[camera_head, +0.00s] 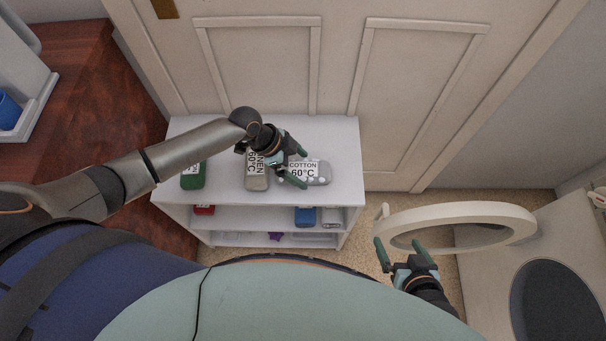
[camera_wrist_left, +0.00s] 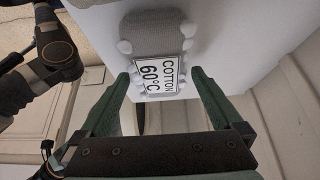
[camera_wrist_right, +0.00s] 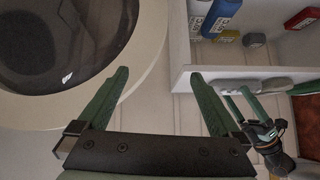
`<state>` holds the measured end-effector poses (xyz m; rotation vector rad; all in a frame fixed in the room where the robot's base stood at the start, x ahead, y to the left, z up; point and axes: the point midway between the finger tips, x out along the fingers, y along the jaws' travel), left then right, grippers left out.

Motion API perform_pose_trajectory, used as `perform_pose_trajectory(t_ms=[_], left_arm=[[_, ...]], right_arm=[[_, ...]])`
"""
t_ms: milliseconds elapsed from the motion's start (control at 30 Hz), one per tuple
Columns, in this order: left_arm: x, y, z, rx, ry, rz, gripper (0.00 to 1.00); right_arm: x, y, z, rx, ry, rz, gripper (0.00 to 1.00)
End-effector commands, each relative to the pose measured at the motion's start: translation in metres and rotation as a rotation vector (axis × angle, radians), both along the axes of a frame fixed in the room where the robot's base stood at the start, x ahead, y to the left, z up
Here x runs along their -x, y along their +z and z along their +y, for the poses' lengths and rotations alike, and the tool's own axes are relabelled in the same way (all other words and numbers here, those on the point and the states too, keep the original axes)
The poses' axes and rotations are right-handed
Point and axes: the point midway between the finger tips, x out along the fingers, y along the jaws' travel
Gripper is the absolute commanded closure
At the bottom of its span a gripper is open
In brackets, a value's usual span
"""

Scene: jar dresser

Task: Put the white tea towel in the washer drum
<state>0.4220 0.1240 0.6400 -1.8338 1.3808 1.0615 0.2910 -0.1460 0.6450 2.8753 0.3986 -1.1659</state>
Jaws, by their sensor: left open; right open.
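No plainly white tea towel stands out. On the white shelf unit's top lie a grey folded cloth labelled COTTON 60°C (camera_head: 318,172), a beige-grey one labelled LINEN 60°C (camera_head: 257,182) and a green one (camera_head: 193,176). My left gripper (camera_head: 302,166) is open above the cotton cloth; in the left wrist view this cloth (camera_wrist_left: 155,35) lies beyond the open, empty fingers, with pale round bobbles along its edges. My right gripper (camera_head: 399,246) is open and empty beside the round washer door (camera_head: 470,212). The washer's dark round opening (camera_head: 560,300) is partly cut off; its inside is unclear.
The shelf unit (camera_head: 345,140) has lower shelves holding a red item (camera_head: 204,210), a blue item (camera_head: 305,216) and others. A panelled door (camera_head: 260,65) stands behind it. A red-brown wooden surface (camera_head: 95,95) is at left. The washer door stands out between shelf and washer.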

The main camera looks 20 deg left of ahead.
Motion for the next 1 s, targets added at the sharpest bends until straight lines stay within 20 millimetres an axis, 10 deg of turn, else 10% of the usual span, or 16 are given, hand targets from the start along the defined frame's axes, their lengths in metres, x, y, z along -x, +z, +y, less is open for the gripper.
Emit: perform_pose_trajectory(t_ms=[400, 1000], left_arm=[[-0.002, -0.015, -0.008, -0.001, 0.000, 0.000, 0.02], [-0.002, -0.015, -0.008, -0.001, 0.000, 0.000, 0.69]], right_arm=[[-0.016, 0.006, 0.013, -0.014, 0.028, -0.035, 0.00], [-0.008, -0.001, 0.010, -0.009, 0.024, -0.015, 0.00]])
